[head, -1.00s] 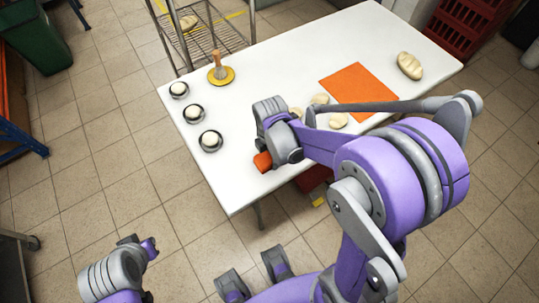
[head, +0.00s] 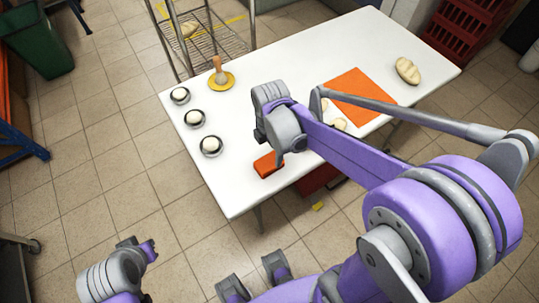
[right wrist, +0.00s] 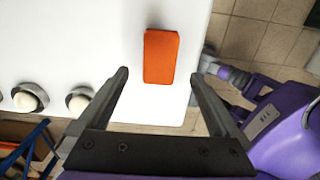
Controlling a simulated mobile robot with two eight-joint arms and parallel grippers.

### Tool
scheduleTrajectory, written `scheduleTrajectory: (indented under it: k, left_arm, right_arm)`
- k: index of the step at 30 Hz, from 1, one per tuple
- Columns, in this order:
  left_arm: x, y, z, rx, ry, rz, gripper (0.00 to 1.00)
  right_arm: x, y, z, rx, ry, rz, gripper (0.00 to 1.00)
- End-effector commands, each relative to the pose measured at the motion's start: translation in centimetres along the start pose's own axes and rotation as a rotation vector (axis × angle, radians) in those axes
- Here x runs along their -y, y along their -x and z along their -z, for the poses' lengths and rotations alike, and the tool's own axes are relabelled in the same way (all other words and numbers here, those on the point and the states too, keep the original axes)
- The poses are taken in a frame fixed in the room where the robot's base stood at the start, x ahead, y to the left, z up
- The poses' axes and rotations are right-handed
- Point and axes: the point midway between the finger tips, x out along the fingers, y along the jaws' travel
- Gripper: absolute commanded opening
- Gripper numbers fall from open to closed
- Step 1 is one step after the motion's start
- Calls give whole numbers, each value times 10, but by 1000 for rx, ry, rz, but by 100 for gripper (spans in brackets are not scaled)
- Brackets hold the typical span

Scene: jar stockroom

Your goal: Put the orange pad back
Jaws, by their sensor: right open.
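The orange pad (head: 268,165), a small rectangular block, lies flat on the white table (head: 237,185) near its front edge. It also shows in the right wrist view (right wrist: 161,56), beyond the fingertips and lined up between them, not touched. My right gripper (head: 262,132) is open and empty above the table, just behind the pad in the head view. Its two spread fingers show in the right wrist view (right wrist: 159,75). My left gripper (head: 149,250) hangs over the floor at lower left, away from the table; its jaws are too small to read.
A larger flat orange sheet (head: 358,92) lies farther back, with a loaf (head: 407,70) to its right. A dough piece (head: 340,124) is partly hidden by my arm.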

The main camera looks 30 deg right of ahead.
Motion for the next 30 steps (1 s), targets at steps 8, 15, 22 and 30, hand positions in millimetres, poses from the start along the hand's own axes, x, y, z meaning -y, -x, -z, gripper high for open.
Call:
scheduleTrajectory:
  k: [8,15,22,30]
  left_arm:
    - [0,6,4,-3,0,0,0]
    - [0,6,4,-3,0,0,0]
    - [0,6,4,-3,0,0,0]
    - [0,6,4,-3,0,0,0]
  right_arm:
    - [0,41,0,0,0,0,99]
    - [17,52,8,3,-222,-62,99]
    - [61,55,25,-74,-856,-233,99]
    - [96,45,38,-270,-1460,-354,99]
